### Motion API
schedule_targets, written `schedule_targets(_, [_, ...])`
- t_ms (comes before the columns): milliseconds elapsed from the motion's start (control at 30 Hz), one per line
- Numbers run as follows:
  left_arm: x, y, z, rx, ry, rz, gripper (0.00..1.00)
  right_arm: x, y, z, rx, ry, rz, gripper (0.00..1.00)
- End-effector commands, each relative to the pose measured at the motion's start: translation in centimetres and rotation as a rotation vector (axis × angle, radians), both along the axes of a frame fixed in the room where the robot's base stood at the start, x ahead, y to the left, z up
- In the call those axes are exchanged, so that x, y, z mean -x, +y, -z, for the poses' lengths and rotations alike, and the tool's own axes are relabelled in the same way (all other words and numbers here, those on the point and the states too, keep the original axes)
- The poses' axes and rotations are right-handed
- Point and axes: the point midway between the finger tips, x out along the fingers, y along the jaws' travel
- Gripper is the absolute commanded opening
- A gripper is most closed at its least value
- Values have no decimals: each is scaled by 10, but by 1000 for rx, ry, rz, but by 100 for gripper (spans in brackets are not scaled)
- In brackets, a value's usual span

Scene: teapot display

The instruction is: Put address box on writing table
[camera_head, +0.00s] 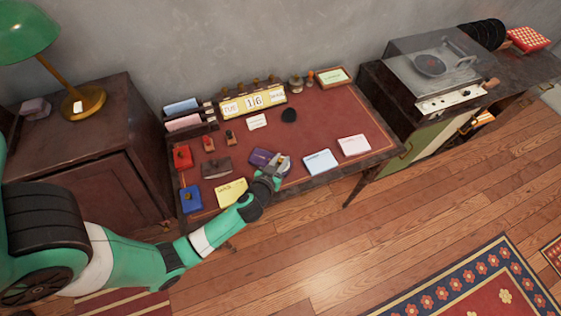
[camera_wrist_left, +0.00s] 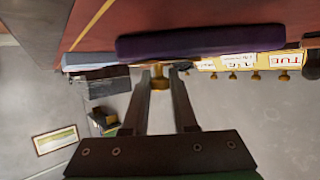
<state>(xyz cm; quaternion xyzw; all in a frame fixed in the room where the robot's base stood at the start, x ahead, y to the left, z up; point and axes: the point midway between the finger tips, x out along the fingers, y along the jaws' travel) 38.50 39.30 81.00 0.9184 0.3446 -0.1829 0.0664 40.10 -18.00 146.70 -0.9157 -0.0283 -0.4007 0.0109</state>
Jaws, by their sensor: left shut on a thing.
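The writing table (camera_head: 326,118) has a red top with a dark wooden edge. A dark purple box (camera_head: 260,156), which may be the address box, is at its front middle; whether it rests on the top or is just above it, I cannot tell. My left gripper (camera_head: 279,163) is at the box's right side and partly hides it. In the left wrist view, the purple box (camera_wrist_left: 200,41) is seen from close by, and the fingers (camera_wrist_left: 159,78) are shut around its brass knob (camera_wrist_left: 159,83). My right gripper is not in view.
A yellow envelope (camera_head: 231,192), a blue box (camera_head: 190,198), a light blue card (camera_head: 320,162) and a pink card (camera_head: 354,145) lie along the front. A calendar (camera_head: 254,102) and a letter rack (camera_head: 188,118) stand at the back. The red top right of centre is clear.

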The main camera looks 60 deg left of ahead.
Motion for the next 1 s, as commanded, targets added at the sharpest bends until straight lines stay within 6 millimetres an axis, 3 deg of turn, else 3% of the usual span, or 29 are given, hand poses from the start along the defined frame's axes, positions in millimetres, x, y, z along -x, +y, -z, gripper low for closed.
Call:
schedule_targets(167, [0,0,1,0,-1,0,0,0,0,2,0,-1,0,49])
schedule_targets(200, [0,0,2,1,-1,0,28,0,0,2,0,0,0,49])
schedule_targets(367, [0,0,1,1,-1,0,56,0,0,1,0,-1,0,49])
schedule_targets(733, [2,-2,-3,0,1,0,56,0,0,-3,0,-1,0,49])
schedule_targets(1000, [41,-38,-25,0,2,7,56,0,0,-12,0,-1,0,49])
